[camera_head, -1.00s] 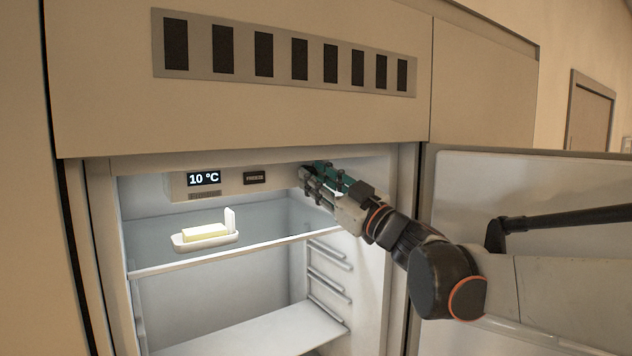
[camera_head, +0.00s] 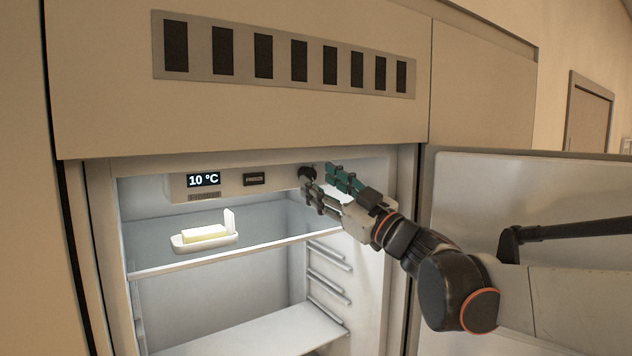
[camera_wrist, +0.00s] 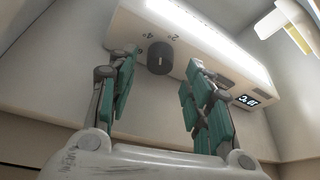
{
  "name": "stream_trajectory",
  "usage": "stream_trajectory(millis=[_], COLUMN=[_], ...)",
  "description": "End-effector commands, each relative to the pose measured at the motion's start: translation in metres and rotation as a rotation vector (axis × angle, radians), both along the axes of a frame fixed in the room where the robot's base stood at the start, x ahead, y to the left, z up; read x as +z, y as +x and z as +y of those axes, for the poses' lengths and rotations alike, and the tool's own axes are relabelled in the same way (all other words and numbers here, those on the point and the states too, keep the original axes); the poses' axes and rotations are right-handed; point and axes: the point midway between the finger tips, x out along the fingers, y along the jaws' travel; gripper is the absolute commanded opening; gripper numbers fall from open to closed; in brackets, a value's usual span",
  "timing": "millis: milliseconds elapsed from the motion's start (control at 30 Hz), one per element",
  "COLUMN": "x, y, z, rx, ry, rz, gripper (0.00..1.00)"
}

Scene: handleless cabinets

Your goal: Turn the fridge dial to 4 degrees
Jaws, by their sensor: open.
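The fridge dial (camera_head: 307,173) is a dark round knob at the right end of the control panel. It also shows in the wrist view (camera_wrist: 160,58), between and beyond my fingers, with a light mark on its face. The display (camera_head: 203,179) reads 10 °C; in the wrist view it (camera_wrist: 246,100) appears rotated. My gripper (camera_head: 322,180) is open, with its teal-padded fingers spread near the dial. In the wrist view my gripper (camera_wrist: 155,85) holds nothing, and a gap appears between its fingers and the dial.
A butter dish (camera_head: 204,240) stands on the upper glass shelf (camera_head: 215,262) below the panel. A freeze button (camera_head: 254,179) sits between display and dial. The fridge door (camera_head: 530,185) is open at the right, with a dark bar in front of it.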

Motion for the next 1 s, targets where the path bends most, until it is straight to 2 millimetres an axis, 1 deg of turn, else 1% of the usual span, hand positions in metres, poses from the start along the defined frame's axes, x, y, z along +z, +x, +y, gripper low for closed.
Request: stream_trajectory(millis=[100,300,500,700,1000], x=[-0.008,-0.022,-0.032,-0.035,-0.035], y=[-0.016,-0.044,-0.062,-0.068,-0.068], z=[-0.017,-0.044,-0.061,-0.066,-0.065], rx=[-0.005,-0.005,-0.003,0.000,0.000], ry=[0.000,0.000,-0.001,-0.001,0.000], rz=[-0.001,-0.001,-0.001,0.001,0.003], gripper=[0.46,0.46,0.46,0.46,0.48])
